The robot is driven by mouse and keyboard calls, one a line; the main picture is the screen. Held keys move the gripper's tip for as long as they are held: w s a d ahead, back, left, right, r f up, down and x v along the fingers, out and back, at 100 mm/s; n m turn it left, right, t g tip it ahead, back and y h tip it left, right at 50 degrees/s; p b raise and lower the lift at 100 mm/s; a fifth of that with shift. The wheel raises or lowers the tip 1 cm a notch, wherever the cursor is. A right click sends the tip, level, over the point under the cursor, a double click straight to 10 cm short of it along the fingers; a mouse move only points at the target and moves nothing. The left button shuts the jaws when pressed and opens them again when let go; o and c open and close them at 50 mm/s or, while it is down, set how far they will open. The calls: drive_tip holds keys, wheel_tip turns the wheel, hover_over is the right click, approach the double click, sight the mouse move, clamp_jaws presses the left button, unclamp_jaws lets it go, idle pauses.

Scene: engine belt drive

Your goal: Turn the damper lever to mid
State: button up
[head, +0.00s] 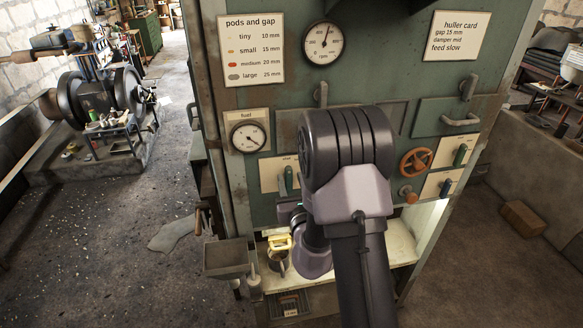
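The green machine panel (285,115) carries several small levers on pale plates. A green lever (288,180) is at the lower left, beside my arm, and its plate is partly hidden. A second green lever (460,155) is at the right, and a dark blue lever (446,187) is just below it. Their labels are too small to read, so I cannot tell which is the damper lever or its setting. My arm fills the middle of the view and hides part of the panel.
The huller card (457,36) reads "gap 15 mm, damper mid, feed slow". An orange handwheel (416,161) and a bar handle (460,120) stick out at the right.

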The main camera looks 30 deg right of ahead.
drive_tip(key=shift+w+a+r, duration=0.1)
drive_tip(key=shift+w, duration=0.15)
drive_tip(key=shift+s, duration=0.1)
drive_tip(key=shift+a, duration=0.1)
drive_tip(key=shift+c, duration=0.7)
clamp_jaws()
